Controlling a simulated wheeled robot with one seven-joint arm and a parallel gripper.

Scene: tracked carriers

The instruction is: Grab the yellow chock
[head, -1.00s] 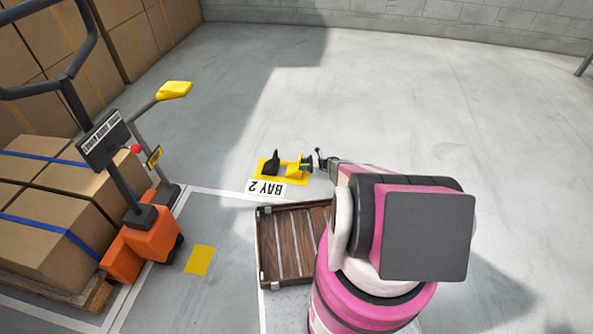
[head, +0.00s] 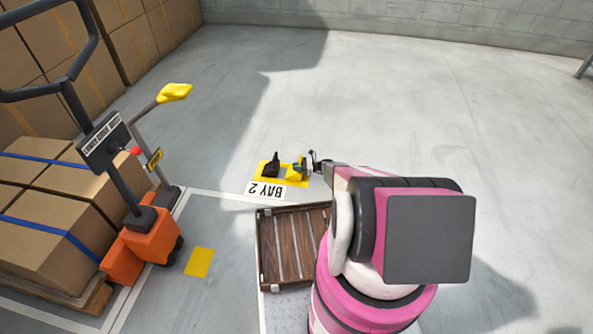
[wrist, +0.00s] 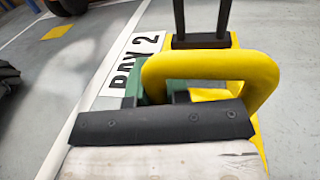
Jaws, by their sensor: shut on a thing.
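The yellow chock (head: 297,171) stands at the right end of a yellow floor patch, behind the BAY 2 label. In the wrist view its thick yellow handle loop (wrist: 225,62) arches close in front of my gripper (wrist: 165,92). My gripper also shows in the head view (head: 301,164), at the chock from its right side. Its green fingers are shut on the chock's handle; the exact contact is partly hidden by the loop and the dark gripper plate. A black chock (head: 271,168) stands just left of the yellow one and also shows in the wrist view (wrist: 200,42).
A wooden slatted tray (head: 263,262) lies nearer to me, below the BAY 2 label (head: 266,189). An orange pallet truck (head: 150,237) and a pallet of strapped cartons (head: 55,210) stand at left. The floor behind and right is clear.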

